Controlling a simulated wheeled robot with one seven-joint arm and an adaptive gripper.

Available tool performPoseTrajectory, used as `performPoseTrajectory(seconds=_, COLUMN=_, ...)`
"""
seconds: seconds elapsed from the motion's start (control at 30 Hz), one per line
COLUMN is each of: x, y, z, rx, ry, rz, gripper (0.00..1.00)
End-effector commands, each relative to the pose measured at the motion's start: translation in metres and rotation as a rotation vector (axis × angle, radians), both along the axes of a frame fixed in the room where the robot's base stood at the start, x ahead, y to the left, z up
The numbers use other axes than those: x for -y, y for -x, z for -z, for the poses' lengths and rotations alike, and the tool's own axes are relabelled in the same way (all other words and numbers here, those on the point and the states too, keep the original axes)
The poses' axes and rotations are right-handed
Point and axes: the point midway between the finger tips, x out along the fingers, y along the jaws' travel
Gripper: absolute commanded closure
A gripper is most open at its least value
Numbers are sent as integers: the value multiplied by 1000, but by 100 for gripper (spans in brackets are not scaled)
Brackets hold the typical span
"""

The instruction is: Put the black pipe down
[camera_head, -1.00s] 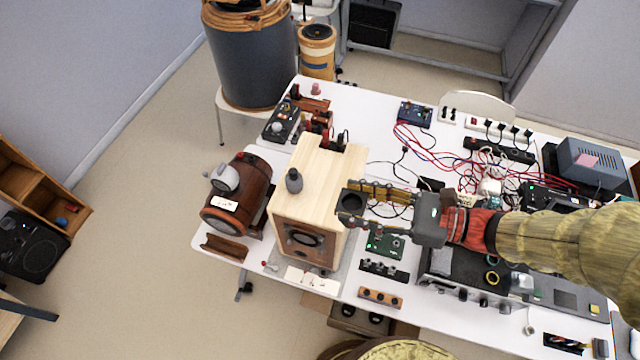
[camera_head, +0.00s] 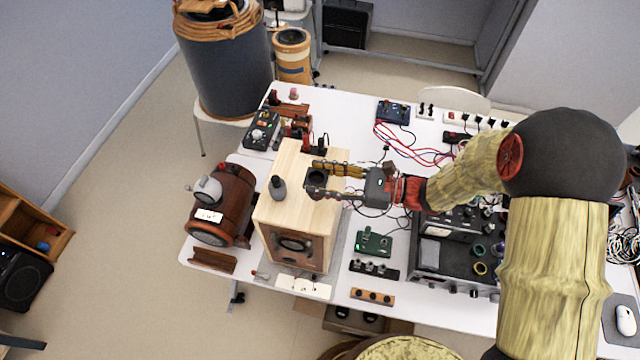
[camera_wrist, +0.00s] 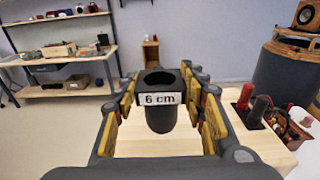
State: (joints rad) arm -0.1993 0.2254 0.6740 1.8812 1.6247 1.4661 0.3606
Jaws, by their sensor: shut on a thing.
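The pipe is over the right part of a pale wooden speaker box (camera_head: 300,165). I cannot tell whether its bottom touches the box top. A dark grey bottle-shaped thing (camera_head: 278,188) stands on the box, just left of the pipe. In the wrist view a dark rounded shape shows below the label; I cannot tell which thing it is.
A brown barrel-shaped device (camera_head: 222,207) stands left of the box. A green circuit box (camera_head: 374,243) and a black knob strip (camera_head: 374,269) lie to its right.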

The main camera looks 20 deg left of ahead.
Motion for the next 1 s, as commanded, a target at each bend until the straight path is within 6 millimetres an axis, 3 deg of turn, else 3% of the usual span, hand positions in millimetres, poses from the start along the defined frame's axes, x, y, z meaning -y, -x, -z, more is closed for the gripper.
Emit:
performPoseTrajectory(seconds=0.17, x=-3, y=-4, z=7, rx=-1, ry=0, rz=-1, gripper=87)
performPoseTrajectory(seconds=0.43, x=-5, y=-6, z=39, rx=-1, ry=0, rz=0, gripper=87)
performPoseTrajectory(seconds=0.8, x=-4, y=-6, z=43, rx=0, ry=0, rz=0, gripper=87)
performPoseTrajectory(seconds=0.83, x=-4, y=-6, z=44, rx=0, ry=0, rz=0, gripper=58)
performPoseTrajectory(seconds=1.0, x=-4, y=-6, z=43, rx=0, ry=0, rz=0, gripper=48)
